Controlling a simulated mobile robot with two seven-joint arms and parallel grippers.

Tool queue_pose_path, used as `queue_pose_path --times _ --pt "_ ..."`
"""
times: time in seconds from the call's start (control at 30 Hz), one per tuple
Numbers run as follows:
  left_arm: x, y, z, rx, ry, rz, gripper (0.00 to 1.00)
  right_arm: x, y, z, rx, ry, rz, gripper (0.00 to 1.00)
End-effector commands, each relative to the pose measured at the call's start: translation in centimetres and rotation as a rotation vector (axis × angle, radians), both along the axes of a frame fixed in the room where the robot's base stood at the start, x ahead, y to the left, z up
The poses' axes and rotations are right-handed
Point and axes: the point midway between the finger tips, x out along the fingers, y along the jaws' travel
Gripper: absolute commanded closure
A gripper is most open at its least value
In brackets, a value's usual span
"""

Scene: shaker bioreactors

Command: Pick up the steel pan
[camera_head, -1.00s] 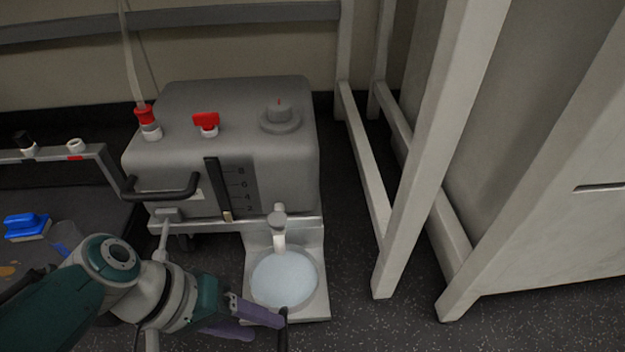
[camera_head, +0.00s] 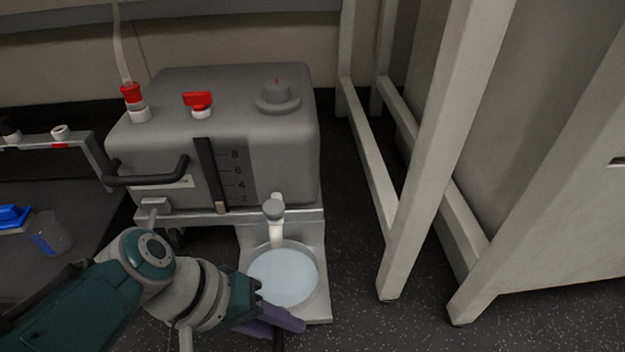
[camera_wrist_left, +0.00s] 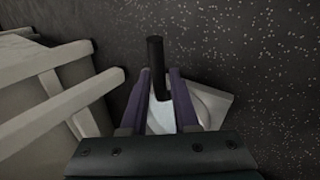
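The steel pan (camera_head: 322,290) is round and holds pale bluish liquid. It rests on a low metal shelf under a tank's spout in the head view. Its dark handle points toward me and is mostly hidden by my left gripper. My left gripper (camera_head: 290,325) has purple fingers and is at the pan's near side. In the left wrist view the black handle (camera_wrist_left: 155,62) shows between the spread fingers of the left gripper (camera_wrist_left: 159,78), nearer the left finger, with a gap at the right one. Contact cannot be told. My right gripper is not in view.
The grey tank (camera_head: 225,95) with red valves stands behind the pan, its spout (camera_head: 275,222) over it. White frame legs (camera_head: 425,170) stand to the right. A blue brush (camera_head: 12,216) and a clear beaker (camera_head: 50,233) are at left. Speckled floor is open in front.

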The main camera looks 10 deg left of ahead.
Motion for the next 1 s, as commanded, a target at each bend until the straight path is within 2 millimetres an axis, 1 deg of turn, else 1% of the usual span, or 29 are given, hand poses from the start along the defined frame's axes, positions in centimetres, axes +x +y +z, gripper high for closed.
queue_pose_path --times 0.03,0.23,1.0 --pt "-0.02 0.02 -0.02 0.000 0.000 0.000 0.78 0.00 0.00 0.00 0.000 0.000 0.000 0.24" --pt "-0.03 0.02 -0.03 0.001 0.001 -0.001 1.00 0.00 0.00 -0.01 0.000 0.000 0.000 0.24" --pt "-0.06 0.03 -0.05 0.001 0.001 -0.001 1.00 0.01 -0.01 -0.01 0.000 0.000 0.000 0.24"
